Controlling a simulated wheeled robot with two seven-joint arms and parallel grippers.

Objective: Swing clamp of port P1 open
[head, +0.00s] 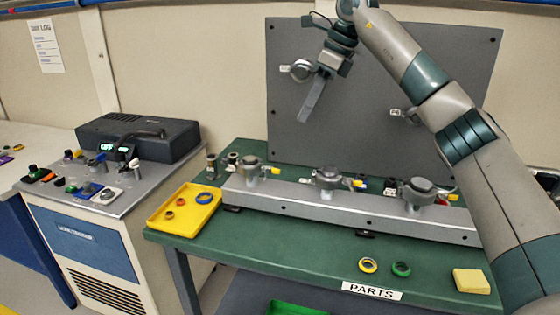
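Two round metal ports show on the upright grey panel (400,60). The upper left port (300,70) has a small label (285,69) beside it, too small to read surely. The other port (411,115) is partly hidden by my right arm. Three more capped metal ports, one at left (250,163), one in the middle (327,176) and one at right (418,187), stand on the grey rail. I cannot tell which is P1. My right gripper (305,114) points down just right of the upper left port; its fingers overlap in this view. My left gripper is not in view.
A cabinet (85,250) with a dark grey device (150,135) stands left.

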